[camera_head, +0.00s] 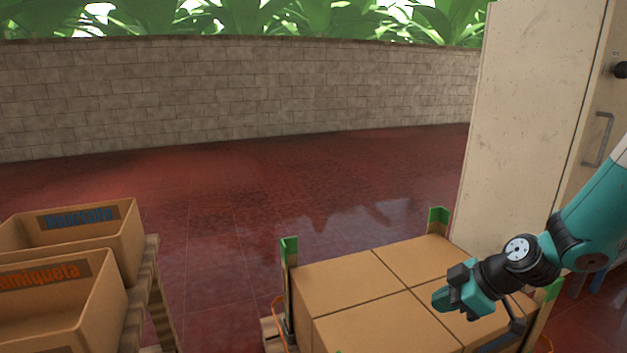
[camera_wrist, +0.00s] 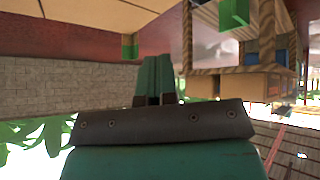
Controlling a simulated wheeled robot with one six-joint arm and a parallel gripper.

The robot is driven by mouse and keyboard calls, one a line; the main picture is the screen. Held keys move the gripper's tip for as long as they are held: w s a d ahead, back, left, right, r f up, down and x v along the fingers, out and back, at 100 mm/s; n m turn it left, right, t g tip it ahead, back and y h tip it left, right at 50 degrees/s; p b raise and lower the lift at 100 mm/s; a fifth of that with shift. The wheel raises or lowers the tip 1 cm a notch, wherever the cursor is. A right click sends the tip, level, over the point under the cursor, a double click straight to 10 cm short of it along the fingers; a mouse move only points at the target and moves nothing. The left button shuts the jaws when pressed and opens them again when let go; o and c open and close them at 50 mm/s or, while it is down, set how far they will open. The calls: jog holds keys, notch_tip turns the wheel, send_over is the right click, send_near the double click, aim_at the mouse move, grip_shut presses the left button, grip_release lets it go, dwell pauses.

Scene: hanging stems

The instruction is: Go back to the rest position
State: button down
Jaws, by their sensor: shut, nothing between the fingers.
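My gripper (camera_head: 452,297) is at the right in the head view, at the end of my teal and black arm. Its fingers are together and hold nothing. In the head view it appears over the brown cardboard boxes (camera_head: 347,277); whether it touches them I cannot tell. In the wrist view the shut teal fingers (camera_wrist: 156,80) show at the centre, with nothing between them. The wrist picture looks upside down.
Two open bins, one labelled in blue (camera_head: 128,235) and one in orange (camera_head: 95,300), stand on a wooden stand (camera_head: 150,285) at the left. A tall beige cabinet (camera_head: 530,110) is at the right. Red floor (camera_head: 225,215) lies clear before the block wall (camera_head: 240,90).

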jog(key=s+a+r+m+g, duration=0.2)
jog(key=s+a+r+g, duration=0.1)
jog(key=s+a+r, duration=0.7)
jog(key=s+r+m+g+h, duration=0.15)
jog(key=s+r+m, duration=0.4)
jog(key=s, duration=0.95)
notch_tip(320, 180, up, 30)
jog(key=n+h+p, duration=0.1)
jog(key=p, duration=2.7)
jog(key=shift+s+a+p, duration=0.3)
jog(key=shift+a+p, duration=0.05)
jog(key=shift+a, duration=0.05)
jog(key=shift+f, duration=0.1)
